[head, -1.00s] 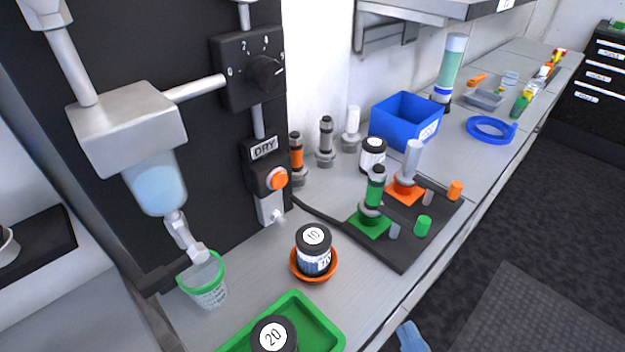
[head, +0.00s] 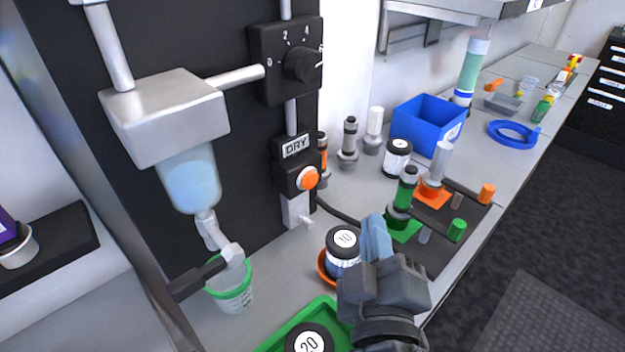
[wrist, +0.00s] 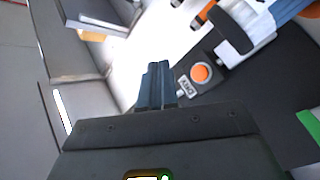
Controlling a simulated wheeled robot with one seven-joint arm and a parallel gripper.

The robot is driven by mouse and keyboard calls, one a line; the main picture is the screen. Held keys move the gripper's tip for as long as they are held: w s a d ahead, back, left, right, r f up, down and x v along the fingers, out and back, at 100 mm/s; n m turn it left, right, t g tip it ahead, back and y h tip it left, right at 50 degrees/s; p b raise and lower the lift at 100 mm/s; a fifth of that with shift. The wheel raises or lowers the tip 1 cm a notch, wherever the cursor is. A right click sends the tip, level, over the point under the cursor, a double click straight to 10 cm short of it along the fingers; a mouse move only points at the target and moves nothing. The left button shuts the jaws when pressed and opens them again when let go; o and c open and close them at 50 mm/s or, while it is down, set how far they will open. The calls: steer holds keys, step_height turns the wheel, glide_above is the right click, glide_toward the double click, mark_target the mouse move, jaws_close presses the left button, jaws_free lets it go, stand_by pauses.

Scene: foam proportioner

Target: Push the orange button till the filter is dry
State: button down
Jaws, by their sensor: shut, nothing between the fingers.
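The orange button (head: 308,178) sits on a black box under the DRY label (head: 295,146) on the black panel. It also shows in the wrist view (wrist: 201,73), right of my fingertips. My gripper (head: 375,236) is shut and empty, in front of and to the right of the button, clearly apart from it. In the wrist view its blue fingers (wrist: 157,86) are together. The clear filter bowl (head: 190,182) hangs under the grey metal housing and holds pale blue liquid. A green-rimmed cup (head: 232,284) stands under its drain.
A jar marked 10 (head: 342,247) in an orange dish stands beside my gripper. A green tray (head: 283,328) holds a jar marked 20 (head: 308,343). A dial (head: 298,64) is above the button. Fittings and a blue bin (head: 428,125) stand behind.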

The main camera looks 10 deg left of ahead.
mark_target(309, 180)
steer(key=w+a, duration=0.4)
steer(key=a, duration=0.1)
steer(key=shift+w+a, duration=0.1)
steer(key=shift+a, duration=0.1)
steer(key=shift+w+a+b, duration=0.55)
steer(key=shift+w+a, duration=0.05)
steer(key=shift+a, duration=0.2)
steer(key=shift+w, duration=0.1)
stand_by(1.6)
steer(key=shift+w+a, duration=0.2)
steer(key=shift+a, duration=0.1)
steer(key=shift+w+a+b, duration=0.25)
steer(key=shift+a+b, duration=0.1)
steer(key=shift+b, duration=0.15)
stand_by(0.6)
steer(key=shift+s+d, duration=0.55)
steer(key=shift+d, duration=0.1)
steer(key=shift+d, duration=0.1)
stand_by(0.3)
